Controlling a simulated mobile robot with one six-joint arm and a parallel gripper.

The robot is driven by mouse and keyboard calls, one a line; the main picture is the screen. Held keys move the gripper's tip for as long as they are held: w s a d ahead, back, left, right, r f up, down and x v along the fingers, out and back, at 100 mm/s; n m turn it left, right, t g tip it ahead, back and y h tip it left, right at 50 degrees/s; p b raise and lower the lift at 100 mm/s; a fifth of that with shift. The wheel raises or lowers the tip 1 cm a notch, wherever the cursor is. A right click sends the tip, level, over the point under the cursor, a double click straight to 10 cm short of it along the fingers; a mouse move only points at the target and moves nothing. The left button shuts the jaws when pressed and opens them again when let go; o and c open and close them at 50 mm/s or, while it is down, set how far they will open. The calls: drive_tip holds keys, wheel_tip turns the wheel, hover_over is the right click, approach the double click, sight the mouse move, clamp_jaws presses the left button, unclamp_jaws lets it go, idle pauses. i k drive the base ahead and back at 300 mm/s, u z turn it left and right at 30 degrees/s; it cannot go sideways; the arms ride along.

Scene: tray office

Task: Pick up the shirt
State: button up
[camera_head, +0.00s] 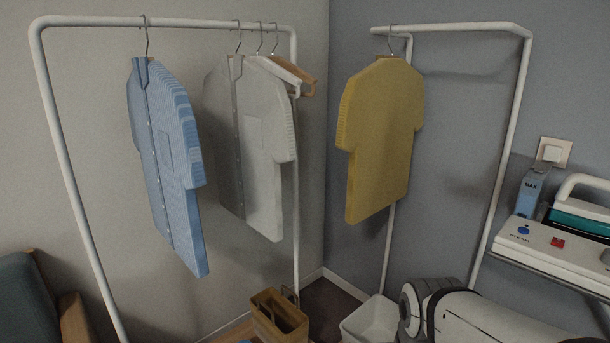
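Three shirts hang on hangers. A light blue striped shirt (168,165) with a front button strip and a chest pocket hangs on the left rack. A pale grey-white shirt (258,150) hangs further right on the same rack. A plain mustard yellow shirt (380,140) hangs on the right rack. The frame does not show which one the task means. A white and black link of my arm shows at the bottom right, below and right of the yellow shirt. My gripper is not visible. No shirt is seen being held.
The left rack (90,235) and right rack (510,110) have white tube frames. Empty hangers (300,80) hang right of the grey-white shirt. A tan box (278,315) and a white bin (368,320) stand below. A steam unit (560,250) sits at right; a chair (28,300) is at left.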

sight(248, 116)
drive_tip(key=u, duration=0.05)
drive_tip(key=k, duration=0.55)
drive_tip(key=u, duration=0.25)
drive_tip(key=i, duration=1.4)
drive_tip(key=u, duration=0.8)
